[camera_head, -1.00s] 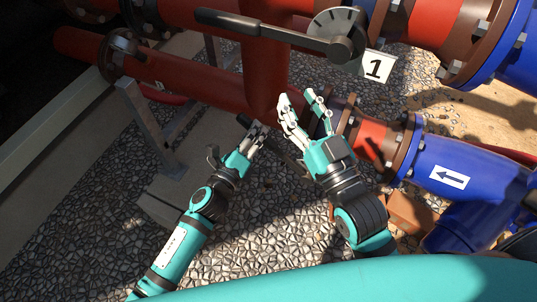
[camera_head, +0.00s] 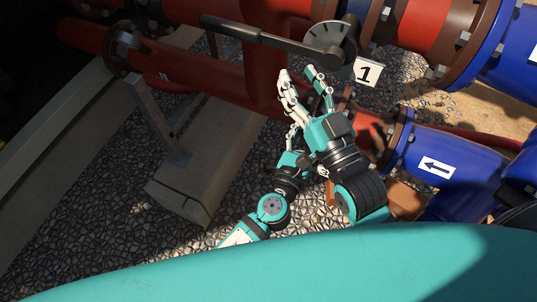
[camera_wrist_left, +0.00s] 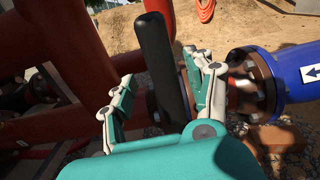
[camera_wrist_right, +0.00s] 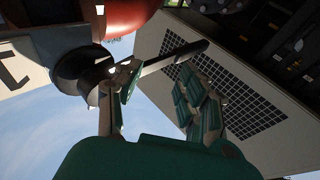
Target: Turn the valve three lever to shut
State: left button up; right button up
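A black lever handle (camera_wrist_left: 158,55) stands upright between the two fingers of my left gripper (camera_wrist_left: 165,95) in the left wrist view. The fingers are open, one on each side, with gaps visible. No number plate shows on this lever. In the head view my left gripper (camera_head: 294,138) is partly hidden behind the right one. My right gripper (camera_head: 306,88) is open and empty, below the upper valve's black lever (camera_head: 262,37). That valve carries a plate marked 1 (camera_head: 366,72). The right wrist view shows this lever (camera_wrist_right: 172,57) beyond my open right fingers.
Red pipes (camera_head: 185,75) run behind the grippers, and a blue pipe (camera_head: 450,165) with a white arrow label lies to the right. A concrete block (camera_head: 205,165) stands on the gravel at left. A brown flange (camera_wrist_left: 262,85) is right of my left gripper.

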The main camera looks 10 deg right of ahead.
pick_arm(q)
jog(key=o, duration=0.5)
jog(key=shift+v, duration=3.55)
jog(key=v, duration=1.2)
jog(key=shift+r, duration=0.1)
